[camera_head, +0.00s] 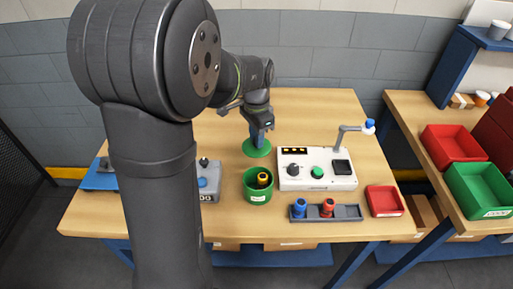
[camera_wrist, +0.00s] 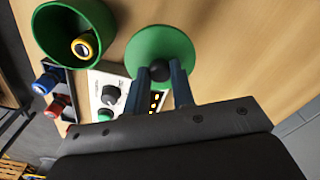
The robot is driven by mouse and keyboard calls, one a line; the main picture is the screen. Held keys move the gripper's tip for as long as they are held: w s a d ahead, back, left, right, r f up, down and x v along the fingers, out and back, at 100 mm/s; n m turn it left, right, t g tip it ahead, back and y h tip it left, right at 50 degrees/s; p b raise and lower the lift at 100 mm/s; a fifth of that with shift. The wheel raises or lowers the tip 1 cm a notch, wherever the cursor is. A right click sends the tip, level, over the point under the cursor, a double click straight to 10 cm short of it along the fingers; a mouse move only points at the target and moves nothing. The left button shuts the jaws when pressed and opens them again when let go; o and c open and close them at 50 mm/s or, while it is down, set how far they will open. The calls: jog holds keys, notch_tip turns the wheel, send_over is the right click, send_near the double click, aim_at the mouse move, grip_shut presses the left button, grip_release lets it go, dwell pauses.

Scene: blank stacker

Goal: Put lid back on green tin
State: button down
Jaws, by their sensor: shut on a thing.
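The tin also shows at the upper left of the wrist view (camera_wrist: 74,14). The round green lid (camera_head: 256,151) is behind the tin. In the wrist view the lid (camera_wrist: 160,45) has a black knob (camera_wrist: 158,72) between my fingers. My gripper (camera_head: 257,138) is shut on this knob, and its blue fingers show in the wrist view (camera_wrist: 160,76). I cannot tell whether the lid touches the table.
The white control box (camera_head: 316,171) with a raised lamp arm stands right of the lid. A dark tray (camera_head: 341,213) with blue and red pieces and a red tray (camera_head: 384,201) lie at the front right. A grey box (camera_head: 205,184) is left of the tin.

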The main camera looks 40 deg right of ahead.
aim_at(257, 150)
jog(key=r, duration=0.1)
jog(key=s+r, duration=0.1)
jog(key=a+r, duration=0.1)
jog(key=shift+s+r, duration=0.25)
jog(key=shift+r, duration=0.05)
jog(key=s+a+r+n, duration=0.1)
jog(key=s+a+r, duration=0.2)
jog(key=s+a, duration=0.4)
notch_tip(257, 150, down, 6)
jog(key=shift+d+f, duration=0.1)
jog(key=shift+f, duration=0.1)
dwell(2.0)
jog(key=c, duration=0.7)
grip_release()
jog(key=shift+o, duration=0.2)
jog(key=shift+r, duration=0.1)
notch_tip(257, 150, up, 7)
dwell(0.6)
